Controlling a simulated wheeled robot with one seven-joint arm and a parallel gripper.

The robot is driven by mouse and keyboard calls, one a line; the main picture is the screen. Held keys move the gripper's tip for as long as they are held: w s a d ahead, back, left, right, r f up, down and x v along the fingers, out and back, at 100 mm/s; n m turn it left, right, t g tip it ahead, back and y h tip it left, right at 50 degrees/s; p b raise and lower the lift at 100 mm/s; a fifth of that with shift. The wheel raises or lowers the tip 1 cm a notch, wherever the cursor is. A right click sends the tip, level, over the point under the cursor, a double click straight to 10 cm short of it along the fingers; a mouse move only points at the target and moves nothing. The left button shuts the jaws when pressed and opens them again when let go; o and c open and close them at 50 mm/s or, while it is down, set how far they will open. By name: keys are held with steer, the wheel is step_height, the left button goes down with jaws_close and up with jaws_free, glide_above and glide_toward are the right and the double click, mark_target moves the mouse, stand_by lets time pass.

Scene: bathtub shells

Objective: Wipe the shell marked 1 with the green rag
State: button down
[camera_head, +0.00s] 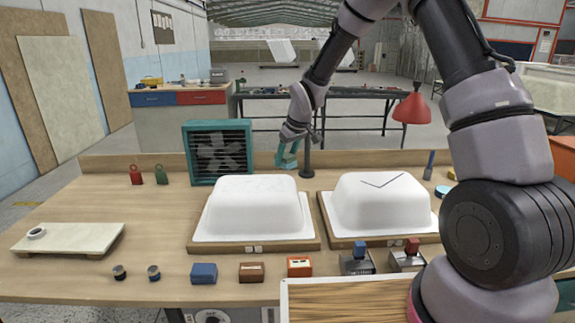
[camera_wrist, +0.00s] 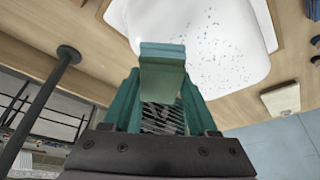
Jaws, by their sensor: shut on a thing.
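Two white shells sit on wooden bases: a left shell (camera_head: 252,205) and a right shell (camera_head: 380,203). The right one bears a dark angled line on top. The small tags on the base fronts are too small to read, so I cannot tell which is marked 1. My gripper (camera_head: 287,158), with teal fingers, is behind the left shell, above the table's back. In the wrist view my gripper (camera_wrist: 163,70) is shut on a folded green piece, seemingly the green rag (camera_wrist: 161,80). Beyond it shows a white shell (camera_wrist: 205,35) with dark specks, apparently the left one, apart from the rag.
A dark post (camera_head: 306,150) stands right beside my gripper. A teal fan box (camera_head: 218,152) stands behind the left shell. Several small blocks, including a blue one (camera_head: 204,273), line the front. A pale board (camera_head: 70,238) lies at left, with free table around it.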

steer(key=shift+r, duration=1.2)
